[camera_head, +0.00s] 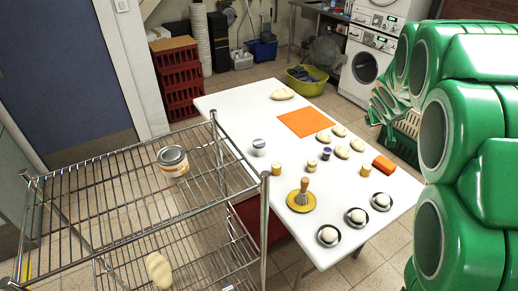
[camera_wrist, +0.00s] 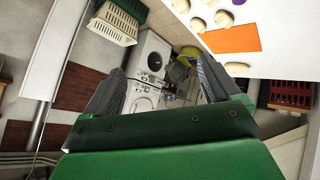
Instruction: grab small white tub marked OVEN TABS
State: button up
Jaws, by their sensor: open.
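No OVEN TABS lettering can be read in either view. A small white tub with a grey-blue lid (camera_head: 258,147) stands near the left edge of the white table (camera_head: 232,103); its label is too small to read.
A wire rack (camera_head: 105,178) with a larger orange-and-white can (camera_head: 173,161) stands at the front left. My green arm fills the right side.

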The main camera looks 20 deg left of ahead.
jog(key=w+a+f+n+t+y, duration=0.2)
jog(key=w+a+f, duration=0.2)
jog(key=w+a, duration=0.3)
jog(key=n+g+y, duration=0.6)
jog(key=n+y, duration=0.2)
jog(key=y, duration=0.5)
send_near(259, 143)
jog(key=x, duration=0.2)
jog(key=shift+a+f, duration=0.2)
jog(key=shift+f, duration=0.1)
jog(key=shift+x, duration=3.9)
jog(key=shift+w+r, duration=0.1)
jog(key=shift+w, duration=0.1)
jog(key=c, duration=1.2)
jog(key=shift+r, duration=0.15)
